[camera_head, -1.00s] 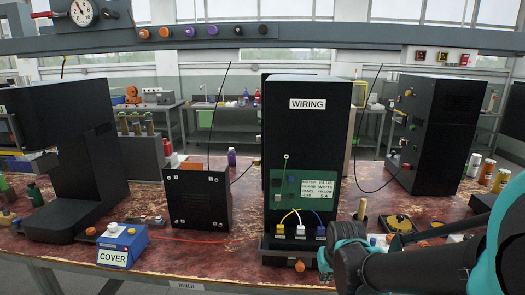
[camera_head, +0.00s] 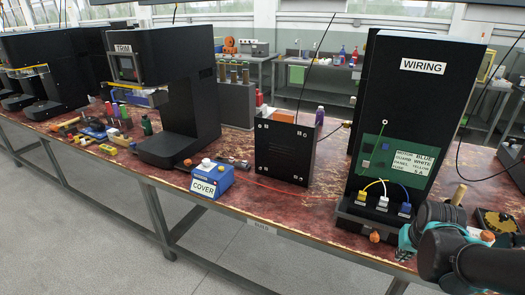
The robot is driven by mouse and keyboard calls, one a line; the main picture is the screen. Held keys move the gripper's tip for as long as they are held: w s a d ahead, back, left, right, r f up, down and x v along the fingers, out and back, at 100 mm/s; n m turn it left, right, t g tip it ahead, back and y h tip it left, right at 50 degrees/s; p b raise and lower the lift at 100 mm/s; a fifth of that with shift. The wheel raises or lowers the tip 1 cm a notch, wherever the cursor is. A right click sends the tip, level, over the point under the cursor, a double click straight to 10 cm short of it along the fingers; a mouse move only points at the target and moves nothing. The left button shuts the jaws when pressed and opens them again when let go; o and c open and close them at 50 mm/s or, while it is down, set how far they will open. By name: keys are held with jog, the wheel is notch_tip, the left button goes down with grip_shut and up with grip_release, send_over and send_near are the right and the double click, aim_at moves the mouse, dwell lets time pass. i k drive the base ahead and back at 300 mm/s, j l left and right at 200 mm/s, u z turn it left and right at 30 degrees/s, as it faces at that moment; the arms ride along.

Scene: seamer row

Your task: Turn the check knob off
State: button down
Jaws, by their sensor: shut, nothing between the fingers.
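No label reading "check" is legible in this view, so I cannot tell which knob is the check knob. A black machine marked WIRING (camera_head: 425,95) stands at the right, with a small orange knob (camera_head: 375,237) at the foot of its front. A blue box marked COVER (camera_head: 211,181) stands near the bench's front edge, with a pale round knob or button (camera_head: 206,162) on top. Part of my arm, dark with teal, reaches in at the lower right, close to the WIRING machine's base. The fingers of my gripper do not show.
The reddish worn bench (camera_head: 282,205) runs across the view. A black panel (camera_head: 284,151) stands between the boxes. A black machine marked TRIM (camera_head: 165,85) stands left, with bottles and tools (camera_head: 115,130) beside it. Grey floor (camera_head: 100,225) is open in front.

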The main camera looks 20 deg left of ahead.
aim_at(206, 162)
jog(key=u, duration=1.5)
